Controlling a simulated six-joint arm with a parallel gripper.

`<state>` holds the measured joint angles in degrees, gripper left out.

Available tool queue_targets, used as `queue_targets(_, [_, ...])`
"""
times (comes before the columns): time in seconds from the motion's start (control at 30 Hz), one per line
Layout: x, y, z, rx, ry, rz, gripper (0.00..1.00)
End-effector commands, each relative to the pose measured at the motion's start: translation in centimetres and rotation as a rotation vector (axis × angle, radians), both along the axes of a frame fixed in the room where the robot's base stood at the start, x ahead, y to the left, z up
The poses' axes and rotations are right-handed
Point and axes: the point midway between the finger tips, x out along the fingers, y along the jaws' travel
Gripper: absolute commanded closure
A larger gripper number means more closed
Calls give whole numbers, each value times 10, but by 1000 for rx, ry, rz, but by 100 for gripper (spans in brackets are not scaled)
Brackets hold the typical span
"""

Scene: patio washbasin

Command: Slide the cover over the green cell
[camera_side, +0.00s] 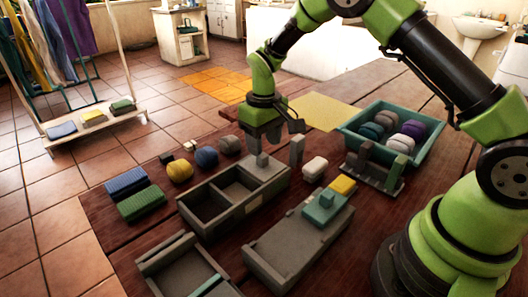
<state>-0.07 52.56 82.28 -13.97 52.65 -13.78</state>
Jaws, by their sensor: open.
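A grey divided box (222,219) stands near the middle of the table. Two of its cells are open, and a flat grey cover (246,171) with a small knob (262,159) lies over its right part. My gripper (268,147) is open, pointing down just above the knob; I cannot tell whether the fingers reach around it. No green cell shows clearly in this box. To its right, a grey tray (283,254) carries a teal block (321,209) with a small knob, and a yellow block (342,185) behind it.
Yarn balls (180,170) and blue and green sponges (140,203) lie left of the box. A grey open box (165,258) is in front. A white lump (314,168), a grey rack (372,172) and a teal crate (434,151) of balls stand right.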

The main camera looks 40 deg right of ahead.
Motion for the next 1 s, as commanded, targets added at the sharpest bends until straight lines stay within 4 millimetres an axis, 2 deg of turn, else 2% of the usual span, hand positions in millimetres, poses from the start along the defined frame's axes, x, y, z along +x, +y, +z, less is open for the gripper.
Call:
queue_targets(0.1, [1,0,26,0,-6,0,51])
queue_targets(0.3, [0,-1,54,-1,-3,0,51])
queue_targets(0.77, [-1,0,64,0,-5,-3,51])
queue_targets(0.87, [-6,1,80,9,-32,-16,51])
queue_targets(1.0, [-27,5,124,36,-113,-60,51])
